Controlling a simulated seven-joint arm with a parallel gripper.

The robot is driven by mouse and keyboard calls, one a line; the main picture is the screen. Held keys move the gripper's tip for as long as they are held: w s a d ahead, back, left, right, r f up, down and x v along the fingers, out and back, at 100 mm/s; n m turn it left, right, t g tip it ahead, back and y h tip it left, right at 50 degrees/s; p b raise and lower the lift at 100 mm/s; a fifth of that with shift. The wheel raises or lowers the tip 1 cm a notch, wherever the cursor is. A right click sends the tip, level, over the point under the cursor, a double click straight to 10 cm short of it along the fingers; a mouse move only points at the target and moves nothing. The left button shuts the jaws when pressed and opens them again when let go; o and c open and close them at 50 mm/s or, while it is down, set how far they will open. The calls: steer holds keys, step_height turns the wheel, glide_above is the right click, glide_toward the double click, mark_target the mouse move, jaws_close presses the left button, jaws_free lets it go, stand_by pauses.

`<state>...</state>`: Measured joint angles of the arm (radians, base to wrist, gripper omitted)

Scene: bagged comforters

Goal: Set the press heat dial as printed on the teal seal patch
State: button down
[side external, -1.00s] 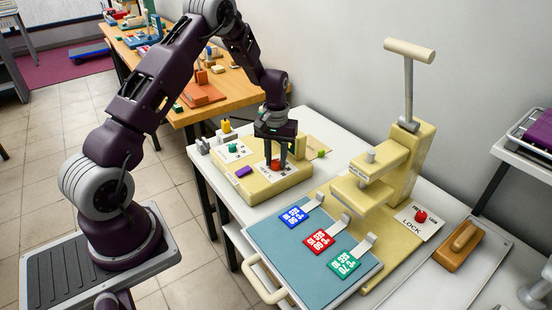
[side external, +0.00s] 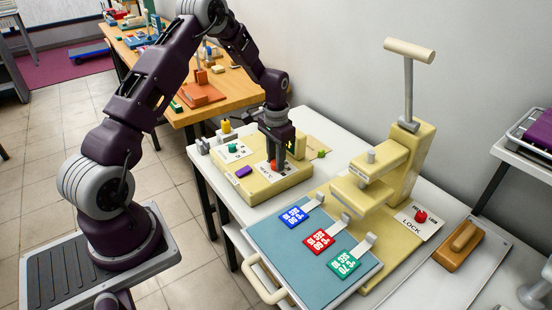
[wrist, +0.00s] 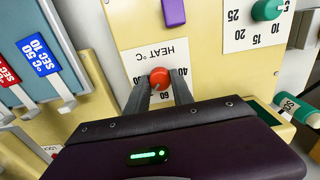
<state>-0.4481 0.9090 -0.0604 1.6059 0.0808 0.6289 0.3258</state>
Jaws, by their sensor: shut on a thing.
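The teal seal patch (side external: 345,263) lies at the near right of the blue-grey press bed in the side view; its print appears to give °C 70 and a SEC line. The red heat dial knob (wrist: 159,77) sits on a white HEAT °C plate (wrist: 150,56), upside down in the wrist view. Numbers including 40 and 60 show around it; others are partly covered. My gripper (wrist: 159,87) is shut on this knob, a finger on either side. In the side view my gripper (side external: 276,168) points down at the cream control box (side external: 262,190). The knob's pointer is not clear.
A teal knob (wrist: 268,9) with a 10 to 25 scale and a purple block (wrist: 173,12) are close to the heat dial. Blue (side external: 294,216) and red (side external: 319,240) patches lie beside the teal one. The cream press (side external: 418,150) with its tall handle stands to the right.

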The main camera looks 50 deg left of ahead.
stand_by(0.5)
steer(key=c, duration=1.1)
jaws_free()
step_height(320, 180, up, 7)
steer(key=shift+r, duration=0.1)
